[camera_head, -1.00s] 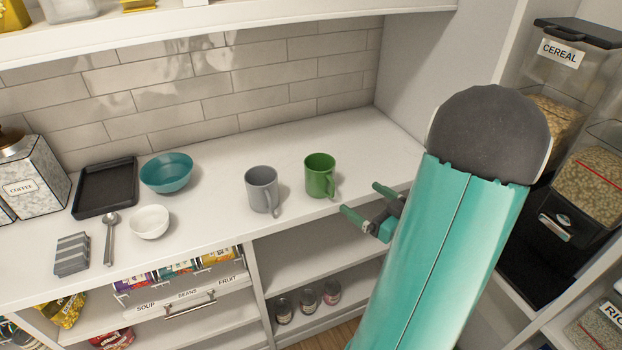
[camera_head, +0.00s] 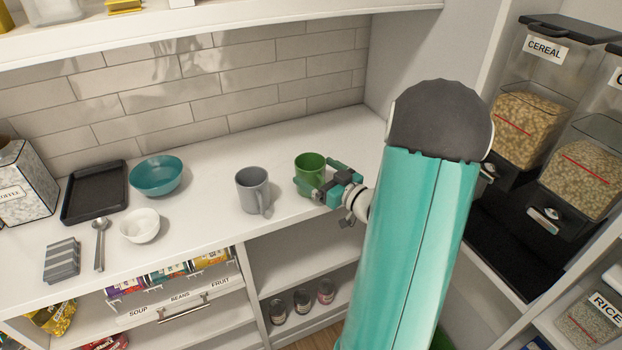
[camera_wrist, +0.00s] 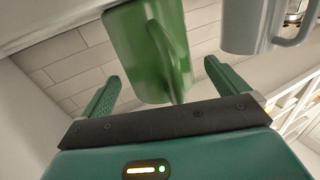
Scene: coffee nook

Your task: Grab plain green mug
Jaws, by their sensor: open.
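The plain green mug (camera_head: 309,168) stands upright on the white counter, right of the grey mug (camera_head: 252,188). In the wrist view the green mug (camera_wrist: 143,52) is straight ahead, with its handle facing me. My gripper (camera_head: 322,179) is at the green mug's near right side and hides part of it and its handle. In the wrist view my gripper (camera_wrist: 158,85) is open, with one finger on each side of the lower picture. The mug's handle end lies between the fingers. I cannot tell whether a finger touches the mug.
The grey mug (camera_wrist: 262,22) is close beside the green one. A teal bowl (camera_head: 157,175), a white bowl (camera_head: 140,225) and a black tray (camera_head: 95,192) are farther left. Cereal dispensers (camera_head: 540,105) stand at the right. The tiled wall (camera_head: 210,90) is behind the counter.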

